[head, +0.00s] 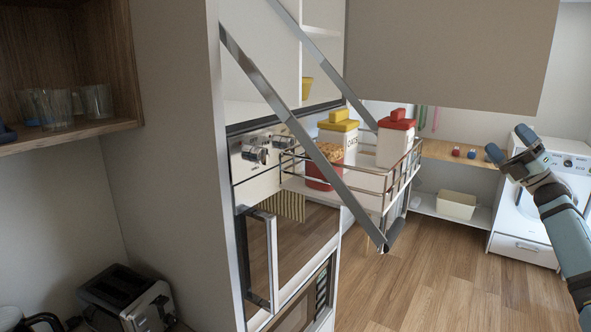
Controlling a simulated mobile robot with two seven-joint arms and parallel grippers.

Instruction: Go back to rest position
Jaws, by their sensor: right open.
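My right gripper (509,146) is at the right of the head view, at the end of my blue-grey arm. It is open and empty, held in the air in front of the white washing machine. My left gripper is not in the picture. A wire-railed pull-down shelf (345,180) hangs out from the tall cabinet on two grey metal arms. On it stand a container with a yellow lid (339,124) and a white one with a red lid (396,136). The right gripper is apart from the shelf, to its right.
A black handle bar (392,236) is at the lower end of the near metal arm. An oven (300,240) is in the tall cabinet. A toaster (126,297) sits at lower left. The washing machine (528,217) stands at right. Wooden floor (440,285) is clear.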

